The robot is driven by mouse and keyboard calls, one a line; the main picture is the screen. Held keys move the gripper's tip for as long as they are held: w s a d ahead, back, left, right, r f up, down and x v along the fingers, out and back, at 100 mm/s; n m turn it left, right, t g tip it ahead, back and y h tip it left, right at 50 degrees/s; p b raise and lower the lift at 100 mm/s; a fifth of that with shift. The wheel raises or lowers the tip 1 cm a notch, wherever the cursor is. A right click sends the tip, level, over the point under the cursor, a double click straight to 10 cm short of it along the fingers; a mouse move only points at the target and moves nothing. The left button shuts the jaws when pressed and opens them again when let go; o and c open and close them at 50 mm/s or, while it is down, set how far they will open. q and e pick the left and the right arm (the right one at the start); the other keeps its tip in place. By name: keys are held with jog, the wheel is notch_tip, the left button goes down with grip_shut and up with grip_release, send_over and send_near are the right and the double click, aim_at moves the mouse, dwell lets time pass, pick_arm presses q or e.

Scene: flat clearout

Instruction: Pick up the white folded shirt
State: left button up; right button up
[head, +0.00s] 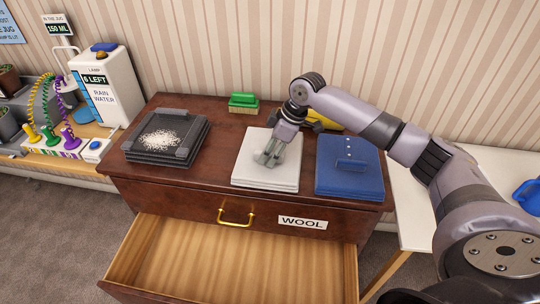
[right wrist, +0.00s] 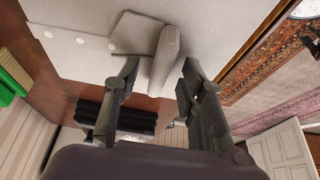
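The white folded shirt (head: 250,172) lies flat on the dresser top, between a dark grey folded garment (head: 160,137) and a blue folded shirt (head: 350,178). My right gripper (head: 268,158) is over the white shirt, pointing down and covering part of it. In the right wrist view, the shirt (right wrist: 220,25) shows buttons and a raised fold (right wrist: 165,58). The right gripper's fingers (right wrist: 158,92) are open, one on each side of this fold, with gaps visible. My left gripper is not in view.
The dresser (head: 190,190) has an open, empty drawer (head: 230,265) labelled "WOOL" in front. White bits lie on the grey garment. A green brush (head: 243,103) and a yellow object (head: 328,120) are behind the shirts. A side table with a water container (head: 107,85) stands left.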

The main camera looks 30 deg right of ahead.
jog(key=shift+c, duration=0.2)
grip_shut()
dwell(0.6)
